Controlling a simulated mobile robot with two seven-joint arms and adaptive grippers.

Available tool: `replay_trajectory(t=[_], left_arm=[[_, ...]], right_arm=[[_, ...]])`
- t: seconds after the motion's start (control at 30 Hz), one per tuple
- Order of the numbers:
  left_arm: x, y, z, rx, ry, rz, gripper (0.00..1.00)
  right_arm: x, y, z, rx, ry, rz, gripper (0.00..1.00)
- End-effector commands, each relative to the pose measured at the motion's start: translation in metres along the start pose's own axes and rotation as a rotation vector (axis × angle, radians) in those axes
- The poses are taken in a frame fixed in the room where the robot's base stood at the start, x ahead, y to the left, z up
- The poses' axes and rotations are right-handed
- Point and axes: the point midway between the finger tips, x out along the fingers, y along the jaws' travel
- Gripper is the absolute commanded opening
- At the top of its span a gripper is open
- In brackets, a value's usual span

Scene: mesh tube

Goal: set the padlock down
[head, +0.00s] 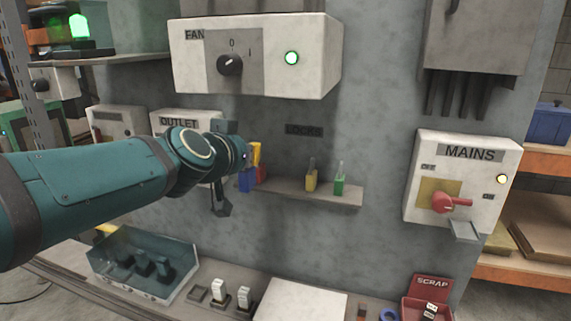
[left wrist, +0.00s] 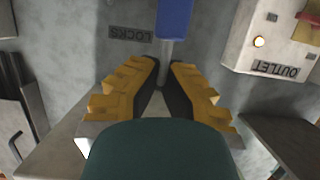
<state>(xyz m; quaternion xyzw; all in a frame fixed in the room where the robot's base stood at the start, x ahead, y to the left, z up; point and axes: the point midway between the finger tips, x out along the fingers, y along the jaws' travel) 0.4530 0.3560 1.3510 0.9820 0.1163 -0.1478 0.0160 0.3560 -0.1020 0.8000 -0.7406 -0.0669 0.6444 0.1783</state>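A blue padlock (head: 246,180) hangs body-down below my left gripper (head: 254,160), at the left end of the LOCKS shelf (head: 290,190). In the left wrist view, the blue padlock (left wrist: 174,18) lies past the fingertips, with its grey shackle between them. My left gripper (left wrist: 165,66) looks closed on that shackle. I cannot tell whether the body touches the shelf. A red padlock (head: 262,173) is partly hidden behind the blue one. A yellow padlock (head: 311,181) and a green padlock (head: 339,186) stand on the shelf. My right gripper is not in view.
The OUTLET box (head: 178,122) is behind my left arm, and the FAN box (head: 255,60) is above. The MAINS box (head: 462,185) is at right. Below are a clear-lidded case (head: 143,262), a white panel (head: 300,300) and a red SCRAP bin (head: 430,295). The shelf has bare room between red and yellow.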

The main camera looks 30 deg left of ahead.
Motion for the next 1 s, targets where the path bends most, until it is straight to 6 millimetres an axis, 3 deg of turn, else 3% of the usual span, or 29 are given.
replay_trajectory(t=[0.3,0.77,0.83,1.0], left_arm=[[0.071,-0.001,-0.023,-0.004,-0.004,0.000,0.00],[0.155,0.000,-0.051,-0.006,-0.002,0.002,0.00],[0.158,-0.001,-0.031,0.000,0.000,-0.002,0.00],[0.162,-0.001,-0.017,0.000,0.000,-0.001,0.00]], right_arm=[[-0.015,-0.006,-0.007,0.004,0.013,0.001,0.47],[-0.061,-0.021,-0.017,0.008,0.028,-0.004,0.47],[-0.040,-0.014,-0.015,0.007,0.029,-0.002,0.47],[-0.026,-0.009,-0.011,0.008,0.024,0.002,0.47]])
